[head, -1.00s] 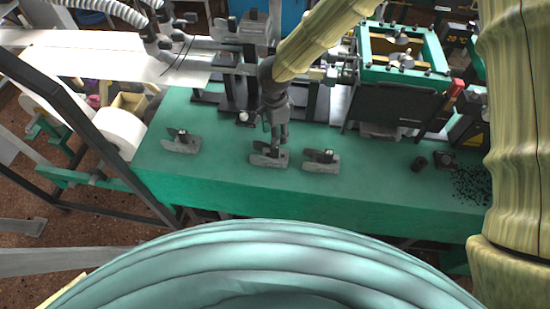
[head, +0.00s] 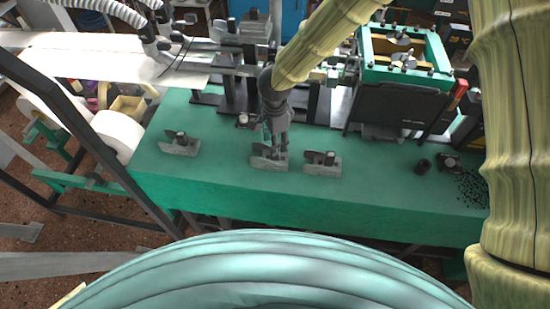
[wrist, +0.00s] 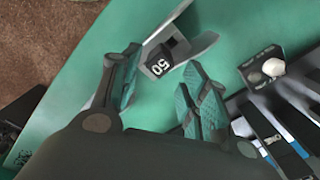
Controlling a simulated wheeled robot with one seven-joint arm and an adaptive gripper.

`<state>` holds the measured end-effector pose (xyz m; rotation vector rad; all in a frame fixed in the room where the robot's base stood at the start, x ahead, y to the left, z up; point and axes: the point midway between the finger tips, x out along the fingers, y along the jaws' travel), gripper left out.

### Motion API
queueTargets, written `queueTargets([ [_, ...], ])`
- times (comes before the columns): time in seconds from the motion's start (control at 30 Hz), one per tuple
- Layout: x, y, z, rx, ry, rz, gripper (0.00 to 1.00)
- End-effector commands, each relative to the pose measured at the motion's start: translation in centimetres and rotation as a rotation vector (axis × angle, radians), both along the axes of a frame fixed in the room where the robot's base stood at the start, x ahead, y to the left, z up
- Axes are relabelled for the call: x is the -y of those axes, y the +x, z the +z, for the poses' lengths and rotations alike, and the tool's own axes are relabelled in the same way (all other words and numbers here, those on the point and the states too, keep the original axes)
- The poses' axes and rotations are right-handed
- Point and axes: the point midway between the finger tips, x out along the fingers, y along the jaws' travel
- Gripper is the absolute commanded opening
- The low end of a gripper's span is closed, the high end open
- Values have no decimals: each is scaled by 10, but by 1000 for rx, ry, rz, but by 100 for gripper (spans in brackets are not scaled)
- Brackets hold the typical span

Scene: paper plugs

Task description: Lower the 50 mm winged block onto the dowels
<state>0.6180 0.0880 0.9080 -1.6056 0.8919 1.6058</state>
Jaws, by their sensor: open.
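The 50 mm winged block shows in the wrist view as a dark knob marked 50 (wrist: 160,66) between two grey side plates (wrist: 195,48). In the head view it is the middle winged block (head: 262,163) on the green bench top, partly hidden by my gripper (head: 275,148). In the wrist view my gripper (wrist: 163,76) is open, with its teal-padded fingers on either side of the knob line. The knob lies just beyond the fingertips and looks clear of them. The dowels cannot be made out; the block hides whatever is under it.
Similar winged blocks stand left (head: 180,144) and close right (head: 323,162) of it. A small dark fixture with a white knob (wrist: 265,70) is nearby, before the machine frame. Dark round parts (head: 423,166) and black granules (head: 473,188) lie right. The front bench strip (head: 215,175) is clear.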

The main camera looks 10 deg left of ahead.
Motion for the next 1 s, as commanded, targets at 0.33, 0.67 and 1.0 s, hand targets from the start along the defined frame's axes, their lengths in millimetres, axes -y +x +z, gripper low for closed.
queueTargets([
  [0.33,0,0,-14,-1,0,0,45],
  [0.67,0,0,-27,-1,0,1,45],
  [1.0,0,0,-36,0,0,0,45],
])
